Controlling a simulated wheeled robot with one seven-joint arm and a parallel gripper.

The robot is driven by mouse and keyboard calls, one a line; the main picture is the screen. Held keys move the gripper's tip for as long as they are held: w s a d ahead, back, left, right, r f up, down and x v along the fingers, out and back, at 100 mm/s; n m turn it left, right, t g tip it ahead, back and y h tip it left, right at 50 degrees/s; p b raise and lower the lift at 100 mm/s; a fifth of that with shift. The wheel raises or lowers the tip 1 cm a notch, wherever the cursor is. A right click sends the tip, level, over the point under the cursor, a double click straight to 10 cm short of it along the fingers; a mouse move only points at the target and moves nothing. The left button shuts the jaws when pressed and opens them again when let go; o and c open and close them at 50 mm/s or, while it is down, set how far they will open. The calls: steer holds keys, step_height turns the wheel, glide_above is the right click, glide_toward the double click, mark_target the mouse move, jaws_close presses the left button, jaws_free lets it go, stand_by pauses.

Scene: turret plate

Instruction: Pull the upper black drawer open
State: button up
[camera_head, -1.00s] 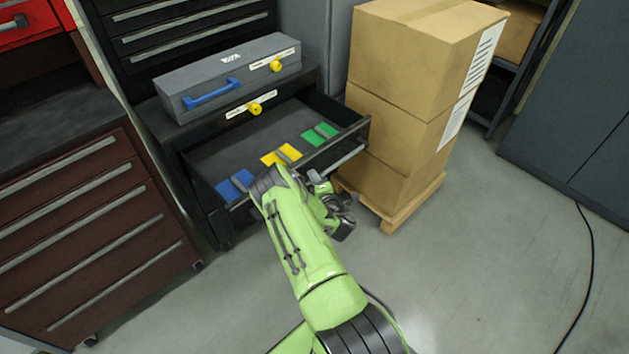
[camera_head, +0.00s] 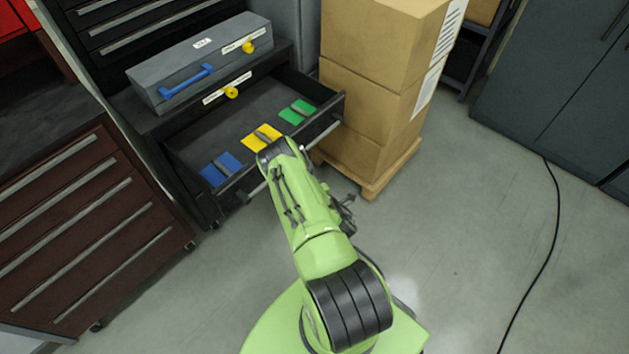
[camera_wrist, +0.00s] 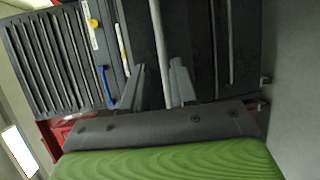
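The upper black drawer (camera_head: 188,142) stands well open below the grey toolbox. Blue, yellow and green pads lie inside it. Its pale bar handle (camera_head: 326,133) runs along the front; my arm hides the middle of it. In the wrist view the handle (camera_wrist: 157,30) runs down between the two fingers of my gripper (camera_wrist: 158,66). The fingers are apart, with a visible gap on either side of the bar. In the head view my gripper is mostly hidden behind my green arm, in front of the drawer.
A grey toolbox (camera_head: 205,68) with a blue handle sits on the black cabinet. Stacked cardboard boxes (camera_head: 372,92) on a wooden pallet (camera_head: 385,178) stand close to the drawer's right. A brown drawer cabinet (camera_head: 85,225) is at left. The floor at right is clear except for a black cable (camera_head: 553,225).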

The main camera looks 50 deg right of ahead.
steer(key=shift+s+r+p, duration=0.2)
steer(key=shift+r+p, duration=0.25)
steer(key=shift+p, duration=0.3)
steer(key=p+v, duration=0.2)
steer(key=p, duration=0.2)
steer(key=f+p+v, duration=0.1)
steer(key=p+v, duration=0.1)
steer(key=p, duration=0.2)
steer(key=shift+s+a+p, duration=0.3)
